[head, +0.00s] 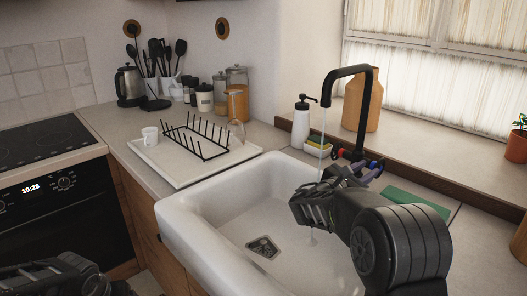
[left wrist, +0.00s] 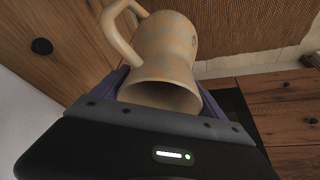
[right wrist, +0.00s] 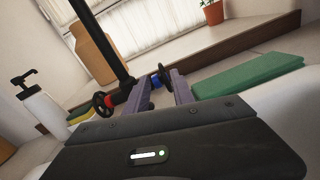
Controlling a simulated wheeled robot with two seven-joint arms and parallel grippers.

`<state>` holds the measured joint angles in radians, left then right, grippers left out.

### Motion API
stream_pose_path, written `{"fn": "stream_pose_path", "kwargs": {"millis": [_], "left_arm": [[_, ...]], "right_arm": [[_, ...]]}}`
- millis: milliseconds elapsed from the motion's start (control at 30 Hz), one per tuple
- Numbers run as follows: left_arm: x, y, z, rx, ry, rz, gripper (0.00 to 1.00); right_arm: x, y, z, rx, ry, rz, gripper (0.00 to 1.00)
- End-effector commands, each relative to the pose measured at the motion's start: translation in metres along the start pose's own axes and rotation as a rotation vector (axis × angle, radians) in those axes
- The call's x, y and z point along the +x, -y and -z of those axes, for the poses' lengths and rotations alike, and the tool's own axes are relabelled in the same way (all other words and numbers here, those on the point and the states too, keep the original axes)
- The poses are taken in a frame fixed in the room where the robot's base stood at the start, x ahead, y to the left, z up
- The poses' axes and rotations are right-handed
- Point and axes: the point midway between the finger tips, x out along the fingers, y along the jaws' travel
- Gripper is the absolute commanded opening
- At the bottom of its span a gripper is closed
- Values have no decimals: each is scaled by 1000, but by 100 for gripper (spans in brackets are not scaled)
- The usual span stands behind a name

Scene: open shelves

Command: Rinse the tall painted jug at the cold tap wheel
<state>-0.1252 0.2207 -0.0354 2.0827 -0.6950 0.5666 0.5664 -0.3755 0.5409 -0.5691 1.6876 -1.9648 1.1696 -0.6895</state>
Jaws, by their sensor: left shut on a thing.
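The tall painted jug (left wrist: 165,50), tan with faded bluish patches and a loop handle, is in the left wrist view. My left gripper (left wrist: 160,90) is shut on it, its mouth towards the camera. In the head view only part of my left arm shows at the lower left; the jug is out of sight there. The black tap (head: 352,72) arches over the sink, and a thin stream of water falls from it. The blue-marked cold wheel (right wrist: 165,76) is by the fingertips of my right gripper (right wrist: 161,93). That gripper is open, its fingers apart; contact is unclear.
The white sink (head: 190,215) is empty, with a drain in its floor. A red-marked wheel (right wrist: 104,104) is left of the blue one. A soap bottle (head: 300,125), sponges and a green cloth (head: 415,202) lie around the tap. A drying rack (head: 195,140) stands left of the sink.

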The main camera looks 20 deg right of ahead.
Motion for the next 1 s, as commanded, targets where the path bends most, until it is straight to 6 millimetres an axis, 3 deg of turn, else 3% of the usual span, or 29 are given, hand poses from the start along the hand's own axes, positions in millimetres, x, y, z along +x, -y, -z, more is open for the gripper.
{"fn": "stream_pose_path", "kwargs": {"millis": [467,667,1000], "left_arm": [[-2,0,2,0,-4,-1,10],[-4,0,3,0,-4,-1,10],[-10,0,5,0,-4,-1,10]], "right_arm": [[9,0,-1,1,1,1,29],[35,1,-1,-1,2,3,29],[96,0,-1,-1,2,2,29]]}}
